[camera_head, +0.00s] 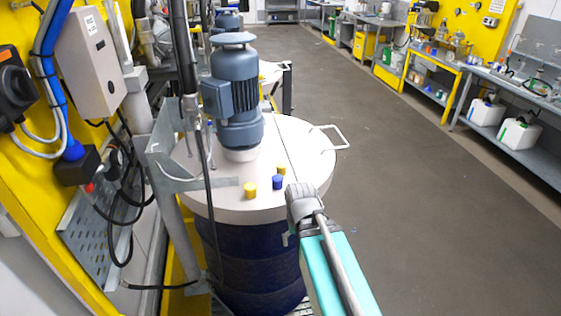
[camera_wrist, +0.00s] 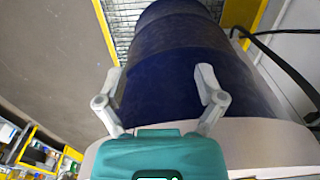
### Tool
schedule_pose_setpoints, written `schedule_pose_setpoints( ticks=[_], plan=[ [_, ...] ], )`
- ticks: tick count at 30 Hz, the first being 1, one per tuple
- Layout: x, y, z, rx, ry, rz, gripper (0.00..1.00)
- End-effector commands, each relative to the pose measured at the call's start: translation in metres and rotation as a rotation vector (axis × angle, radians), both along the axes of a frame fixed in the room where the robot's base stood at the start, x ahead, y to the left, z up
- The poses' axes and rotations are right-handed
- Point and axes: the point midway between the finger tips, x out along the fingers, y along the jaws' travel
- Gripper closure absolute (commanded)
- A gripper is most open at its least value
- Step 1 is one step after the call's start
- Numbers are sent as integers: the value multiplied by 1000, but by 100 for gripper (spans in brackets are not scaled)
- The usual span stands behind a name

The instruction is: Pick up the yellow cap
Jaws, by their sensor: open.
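Two small yellow caps stand on the pale round drum lid (camera_head: 230,207) in the head view. One yellow cap (camera_head: 250,190) is nearer the front, and the other yellow cap (camera_head: 282,169) is farther back. A blue cap (camera_head: 277,182) stands between them to the right. My arm reaches in from the lower right to the lid's right edge, close to the caps; its fingers are not clear there. In the wrist view my gripper (camera_wrist: 158,73) is open and empty, its two fingers apart over the dark blue drum (camera_wrist: 165,45). No cap shows in the wrist view.
A blue-grey motor (camera_head: 233,95) rises from the lid, behind the caps. A metal bracket (camera_head: 195,183) and post stand at the left, and a white handle (camera_head: 328,137) sticks out at the lid's right. Open floor (camera_head: 430,190) lies to the right, before the workbenches.

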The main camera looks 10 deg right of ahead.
Motion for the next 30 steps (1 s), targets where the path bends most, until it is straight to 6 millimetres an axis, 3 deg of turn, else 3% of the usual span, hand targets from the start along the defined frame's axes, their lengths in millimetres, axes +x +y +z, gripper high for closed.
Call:
schedule_pose_setpoints(
  ticks=[1,3,20,30],
  plan=[
    [1,0,19,0,-2,0,3],
    [3,0,32,0,-6,0,3],
    [21,0,130,-2,-31,-38,3],
    [48,1,189,-8,-41,-164,3]
  ],
)
